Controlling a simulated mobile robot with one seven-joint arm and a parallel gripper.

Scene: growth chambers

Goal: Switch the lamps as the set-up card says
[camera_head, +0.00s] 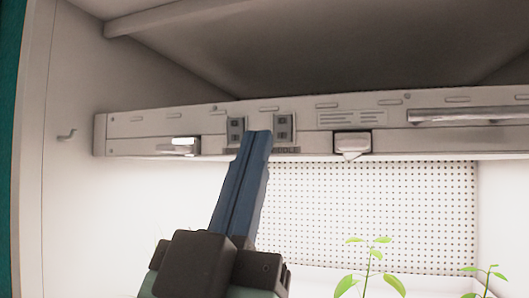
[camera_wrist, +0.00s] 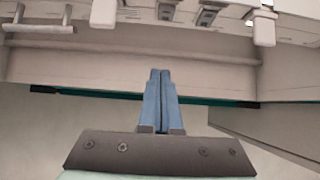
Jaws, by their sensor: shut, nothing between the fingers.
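A pale lamp housing (camera_head: 400,140) runs across the upper part of the chamber. Two grey switches sit on its front, a left switch (camera_head: 235,131) and a right switch (camera_head: 284,128). Dark labels lie under them; the left one is mostly hidden by my finger and I cannot read it fully. My gripper (camera_head: 258,133) has its blue fingers shut and empty, tips in front of the housing between the two switches; contact cannot be told. In the wrist view the closed fingers (camera_wrist: 160,72) point towards the switches (camera_wrist: 207,14) at the top edge. No set-up card is recognisable.
A white knob (camera_head: 352,143) and a silver latch (camera_head: 178,146) flank the switches. A long bar handle (camera_head: 470,115) is at right. A printed plate (camera_head: 352,118) is too small to read. Seedlings (camera_head: 370,268) stand below before a perforated panel (camera_head: 400,215).

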